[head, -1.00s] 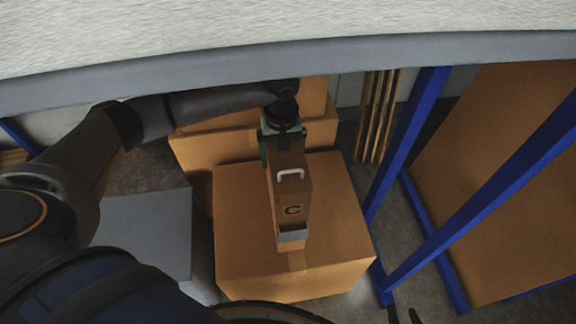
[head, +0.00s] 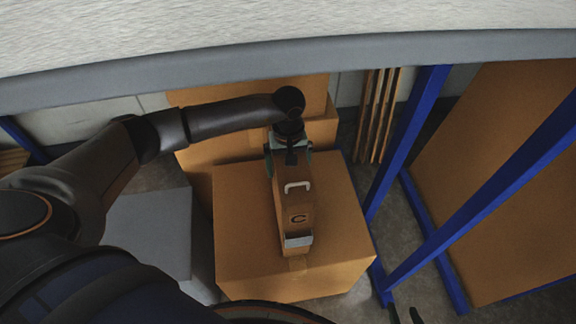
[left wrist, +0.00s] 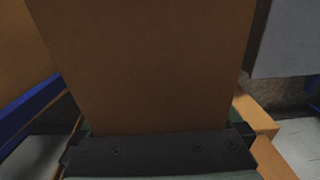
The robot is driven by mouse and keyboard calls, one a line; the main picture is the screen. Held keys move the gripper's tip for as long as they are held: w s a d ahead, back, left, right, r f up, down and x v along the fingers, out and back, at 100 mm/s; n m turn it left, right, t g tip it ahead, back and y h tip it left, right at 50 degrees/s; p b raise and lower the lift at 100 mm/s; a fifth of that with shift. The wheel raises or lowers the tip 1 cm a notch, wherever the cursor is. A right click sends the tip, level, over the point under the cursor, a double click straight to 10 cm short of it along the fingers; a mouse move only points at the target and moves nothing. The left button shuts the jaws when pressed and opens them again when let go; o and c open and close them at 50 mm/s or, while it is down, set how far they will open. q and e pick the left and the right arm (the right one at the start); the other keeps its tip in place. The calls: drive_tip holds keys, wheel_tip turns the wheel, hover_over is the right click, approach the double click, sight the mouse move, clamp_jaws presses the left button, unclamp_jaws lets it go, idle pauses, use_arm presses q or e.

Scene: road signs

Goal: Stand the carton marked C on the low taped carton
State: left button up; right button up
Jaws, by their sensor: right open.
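The carton marked C (head: 299,212) is a narrow brown box with a white handle and a grey band at its near end. In the head view it is over the middle of the low taped carton (head: 245,230), a wide brown box. My left gripper (head: 289,158) has its fingers on both sides of the carton's far end and is shut on it. In the left wrist view the carton (left wrist: 150,65) fills the middle. Whether its underside touches the low carton is hidden. My right gripper (head: 404,314) is open and empty at the bottom edge, partly cut off.
More brown cartons (head: 195,157) stand behind the low carton. A grey box (head: 150,228) is at its left. A blue frame (head: 440,240) with a large brown panel (head: 500,180) is at the right. Wooden slats (head: 378,115) lean at the back. A grey edge crosses the top.

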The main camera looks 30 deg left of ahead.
use_arm(q)
drive_tip(key=shift+r, duration=0.1)
wheel_tip(320, 180, up, 12)
drive_tip(key=shift+r, duration=0.1)
idle(0.4)
